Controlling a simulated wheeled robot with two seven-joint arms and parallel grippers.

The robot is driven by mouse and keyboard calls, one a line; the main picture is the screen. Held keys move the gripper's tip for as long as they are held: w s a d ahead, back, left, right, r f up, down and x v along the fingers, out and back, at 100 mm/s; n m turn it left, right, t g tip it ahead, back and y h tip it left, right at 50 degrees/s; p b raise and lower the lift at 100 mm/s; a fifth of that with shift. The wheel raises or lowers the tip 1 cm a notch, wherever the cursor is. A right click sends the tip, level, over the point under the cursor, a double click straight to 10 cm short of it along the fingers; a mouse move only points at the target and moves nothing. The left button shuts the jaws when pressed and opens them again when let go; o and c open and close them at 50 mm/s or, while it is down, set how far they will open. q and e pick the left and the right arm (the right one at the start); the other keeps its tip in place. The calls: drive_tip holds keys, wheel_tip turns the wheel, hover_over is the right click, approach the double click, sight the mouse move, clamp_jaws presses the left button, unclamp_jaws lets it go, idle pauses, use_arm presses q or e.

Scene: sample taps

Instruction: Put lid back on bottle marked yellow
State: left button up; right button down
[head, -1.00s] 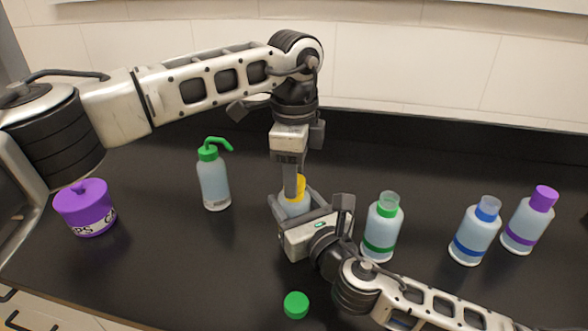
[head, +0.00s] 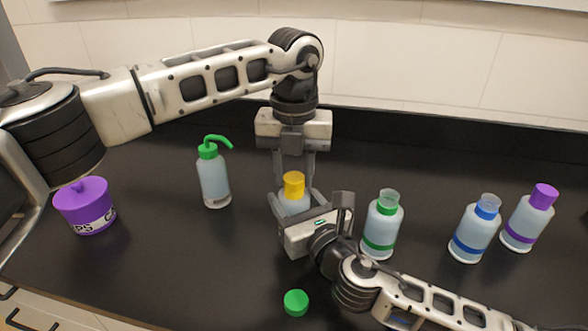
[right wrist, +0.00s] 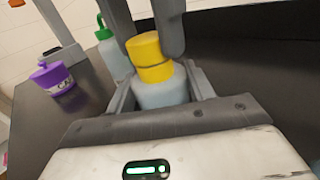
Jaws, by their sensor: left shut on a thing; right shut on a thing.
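The yellow-marked bottle (head: 292,207) stands upright on the bench, and my right gripper (head: 296,202) is shut around its body. The yellow lid (head: 294,183) sits upright on top of the bottle; in the right wrist view the lid (right wrist: 146,48) meets the yellow collar (right wrist: 155,73) at a thin seam. I cannot tell how tight it is. My left gripper (head: 294,172) comes down from above, shut on the lid with one finger on each side. The bottle's lower part is hidden by my right gripper.
An open green-banded bottle (head: 383,222) stands close right, its green lid (head: 296,303) lying in front. Farther right are an open blue bottle (head: 475,232) and a purple-capped bottle (head: 530,218). A green-topped wash bottle (head: 213,178) and purple jar (head: 86,207) stand left.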

use_arm(q)
drive_tip(key=m, duration=1.2)
drive_tip(key=shift+m, duration=0.4)
drive_tip(key=m, duration=1.4)
drive_tip(key=shift+f, duration=0.1)
drive_tip(key=o, duration=1.2)
drive_tip(key=shift+c, duration=0.2)
wheel_tip(320, 180, up, 12)
